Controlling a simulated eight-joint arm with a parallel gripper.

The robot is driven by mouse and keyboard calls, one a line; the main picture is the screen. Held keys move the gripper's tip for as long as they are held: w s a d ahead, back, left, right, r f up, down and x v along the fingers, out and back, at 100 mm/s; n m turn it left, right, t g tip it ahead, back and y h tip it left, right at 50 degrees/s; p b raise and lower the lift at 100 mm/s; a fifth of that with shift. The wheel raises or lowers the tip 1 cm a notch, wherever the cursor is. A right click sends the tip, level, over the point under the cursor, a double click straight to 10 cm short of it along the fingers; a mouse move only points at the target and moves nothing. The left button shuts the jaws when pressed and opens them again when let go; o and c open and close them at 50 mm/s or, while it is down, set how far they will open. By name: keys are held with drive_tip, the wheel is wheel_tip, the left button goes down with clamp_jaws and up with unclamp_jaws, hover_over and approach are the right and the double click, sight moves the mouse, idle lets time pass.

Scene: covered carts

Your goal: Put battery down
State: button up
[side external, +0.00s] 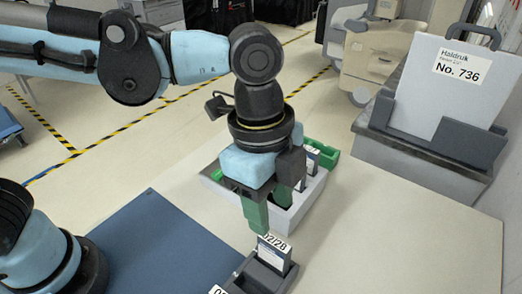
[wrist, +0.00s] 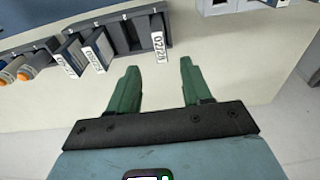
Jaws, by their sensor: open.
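A battery (side external: 272,254) with a white date label stands in a dark grey holder (side external: 256,276) at the bottom edge of the side view. The wrist view shows the holder (wrist: 42,48) at upper left, with several labelled dark batteries in its slots. One battery (wrist: 157,40) stands at the right end of the row, with its label facing me. My gripper (side external: 270,214) has green fingers, is open and points down just above and behind the labelled battery. Which battery the task means, I cannot tell.
A light grey bin (side external: 303,212) with green parts and more labelled items stands behind my gripper. A blue mat (side external: 160,250) lies to the left. A sign (side external: 445,80) stands in a grey holder at back right. The cream tabletop (side external: 400,235) to the right is clear.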

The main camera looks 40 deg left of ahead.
drive_tip(key=shift+a+r, duration=0.15)
drive_tip(key=shift+r, duration=0.4)
drive_tip(key=w+a+f+n+t, duration=0.1)
drive_tip(key=a+n+t, duration=0.1)
drive_tip(key=a+n, duration=0.4)
drive_tip(key=w+a+f+n+t+y, duration=0.1)
drive_tip(key=a+n+t, duration=0.1)
drive_tip(key=a+n, duration=0.4)
drive_tip(key=w+a+f+n+t, duration=0.1)
drive_tip(key=a+n+t, duration=0.2)
drive_tip(key=a, duration=1.1)
drive_tip(key=n, duration=0.3)
drive_tip(key=shift+w+a+f, duration=0.25)
drive_tip(key=shift+f, duration=0.05)
